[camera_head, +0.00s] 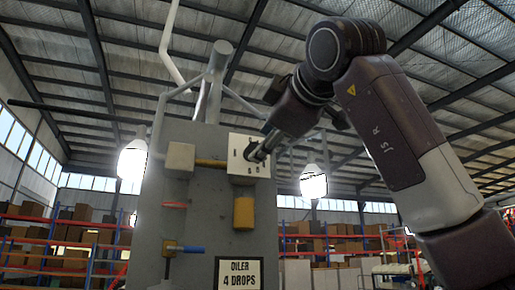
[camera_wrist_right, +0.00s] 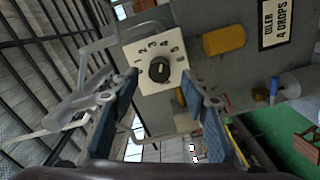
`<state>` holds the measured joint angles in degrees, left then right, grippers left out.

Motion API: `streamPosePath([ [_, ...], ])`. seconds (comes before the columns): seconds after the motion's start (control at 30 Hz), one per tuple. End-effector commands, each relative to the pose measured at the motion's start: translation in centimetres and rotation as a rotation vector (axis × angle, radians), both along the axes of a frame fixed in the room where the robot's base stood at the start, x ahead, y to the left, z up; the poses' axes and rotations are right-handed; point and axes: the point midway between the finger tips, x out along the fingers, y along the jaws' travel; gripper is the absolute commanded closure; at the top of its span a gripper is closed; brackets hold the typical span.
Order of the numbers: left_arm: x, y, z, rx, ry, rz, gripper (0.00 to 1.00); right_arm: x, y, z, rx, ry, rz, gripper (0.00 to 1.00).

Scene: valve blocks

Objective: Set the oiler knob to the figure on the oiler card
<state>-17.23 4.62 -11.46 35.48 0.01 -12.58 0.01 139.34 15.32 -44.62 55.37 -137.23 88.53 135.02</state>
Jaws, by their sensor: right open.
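The oiler card (camera_head: 238,273) reads "OILER 4 DROPS" at the panel's lower edge; it also shows in the right wrist view (camera_wrist_right: 275,22). The oiler knob (camera_wrist_right: 158,70) is dark and round, with a small light mark, on a white square dial plate (camera_wrist_right: 150,48) ringed by figures. I cannot tell surely which figure the mark meets. My right gripper (camera_wrist_right: 159,82) is open, its blue-padded fingers on either side of the knob with gaps. In the head view the right gripper (camera_head: 262,150) covers part of the dial plate (camera_head: 238,165). My left gripper is out of view.
A yellow cylinder (camera_head: 243,211) hangs below the dial plate on the grey panel (camera_head: 208,225). A brass pipe (camera_head: 210,163) joins the plate from the left. A blue-handled valve (camera_head: 190,249) and a red part (camera_head: 173,205) stick out lower left.

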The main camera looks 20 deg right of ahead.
Motion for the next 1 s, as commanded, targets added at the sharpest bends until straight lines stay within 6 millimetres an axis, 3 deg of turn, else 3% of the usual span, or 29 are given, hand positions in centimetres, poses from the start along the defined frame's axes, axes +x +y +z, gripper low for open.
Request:
streamPosePath([
  [0.2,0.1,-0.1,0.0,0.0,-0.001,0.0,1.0,-4.6,-0.2,0.0,0.0,-0.002,-0.001,0.58],
  [0.4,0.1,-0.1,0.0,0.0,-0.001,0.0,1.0,-6.8,-0.3,0.0,0.0,0.0,-0.001,0.58],
  [1.0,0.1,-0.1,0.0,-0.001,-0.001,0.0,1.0,-7.1,-0.3,-0.1,0.001,0.001,-0.001,0.58],
])
